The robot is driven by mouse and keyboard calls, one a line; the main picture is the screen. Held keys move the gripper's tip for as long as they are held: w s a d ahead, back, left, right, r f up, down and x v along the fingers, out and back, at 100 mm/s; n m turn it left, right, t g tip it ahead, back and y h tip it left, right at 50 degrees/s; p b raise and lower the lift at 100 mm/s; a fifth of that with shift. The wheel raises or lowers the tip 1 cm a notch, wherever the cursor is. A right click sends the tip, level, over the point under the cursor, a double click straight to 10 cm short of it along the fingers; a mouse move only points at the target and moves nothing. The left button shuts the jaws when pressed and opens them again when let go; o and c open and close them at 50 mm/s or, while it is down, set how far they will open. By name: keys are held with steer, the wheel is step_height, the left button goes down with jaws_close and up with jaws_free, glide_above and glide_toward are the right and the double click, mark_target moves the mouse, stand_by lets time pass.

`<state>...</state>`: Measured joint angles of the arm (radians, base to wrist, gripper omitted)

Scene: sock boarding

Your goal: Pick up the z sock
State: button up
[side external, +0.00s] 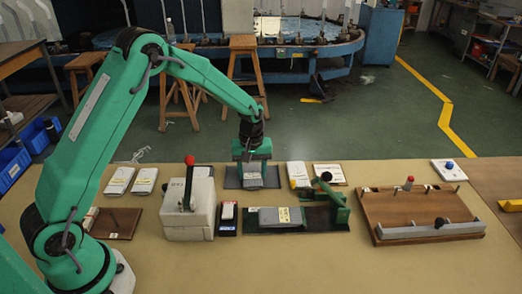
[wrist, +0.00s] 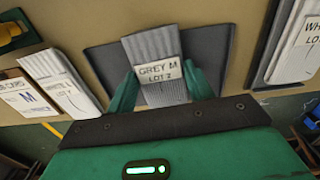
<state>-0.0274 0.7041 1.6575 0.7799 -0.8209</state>
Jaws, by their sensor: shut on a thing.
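A grey ribbed sock (wrist: 172,38) with a paper label reading "GREY M LOT 2" lies over a dark grey mat (wrist: 105,57) in the wrist view. It also shows in the side view (side external: 251,180), at the back middle of the table. My gripper (wrist: 163,90) has its green fingers on both sides of the sock and is shut on it. In the side view my gripper (side external: 252,163) points straight down over the mat. I cannot tell whether the sock is clear of the mat. I see no label reading "z".
White labelled packs lie left (side external: 145,180) and right (side external: 298,174) of the mat. In front stand a white block with a red-knobbed lever (side external: 188,215) and a green fixture (side external: 337,207) with another grey sock (side external: 275,217). A wooden board (side external: 405,205) is at right.

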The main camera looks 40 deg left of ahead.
mark_target(253, 175)
steer(key=shift+r, duration=0.1)
steer(key=shift+r, duration=0.5)
steer(key=r, duration=0.3)
steer(key=shift+d+r, duration=0.15)
steer(key=shift+d, duration=0.05)
steer(key=s+d+r, duration=0.5)
steer(key=d+r, duration=0.1)
steer(key=d, duration=0.3)
steer(key=shift+s+d+r, duration=0.25)
steer(key=shift+s+d, duration=0.15)
steer(key=s+d+r+n, duration=0.2)
steer(key=s+d+n, duration=0.7)
steer(key=d+n, duration=0.5)
steer(key=shift+s+r+n, duration=0.2)
steer(key=shift+s+n, duration=0.05)
steer(key=shift+n, duration=1.35)
steer(key=shift+d, duration=0.1)
